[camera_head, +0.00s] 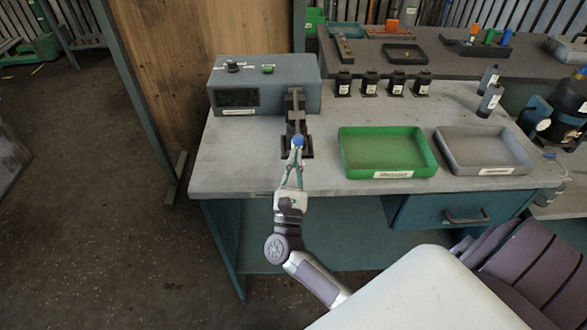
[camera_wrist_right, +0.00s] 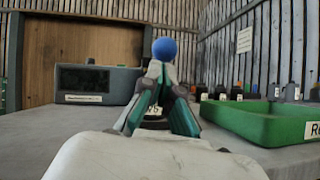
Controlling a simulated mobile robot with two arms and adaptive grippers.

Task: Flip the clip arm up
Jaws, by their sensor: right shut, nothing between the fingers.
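The clip fixture (camera_head: 296,112) stands on the bench at the front of a grey box. Its clip arm carries a blue ball knob (camera_head: 298,141), which also shows in the right wrist view (camera_wrist_right: 164,49). My right gripper (camera_head: 297,148) is at the knob, its fingers closed together with nothing between them. In the right wrist view the fingertips (camera_wrist_right: 159,68) meet just below the knob and hide most of the fixture behind. I cannot tell whether they touch the knob. My left gripper is not in view.
The grey box (camera_head: 285,77) with a dark display is behind the fixture. A green tray (camera_head: 388,174) and a grey tray (camera_head: 484,169) lie to the right. Several small black bottles (camera_head: 370,83) stand farther back. The bench left of the fixture (camera_head: 235,160) is clear.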

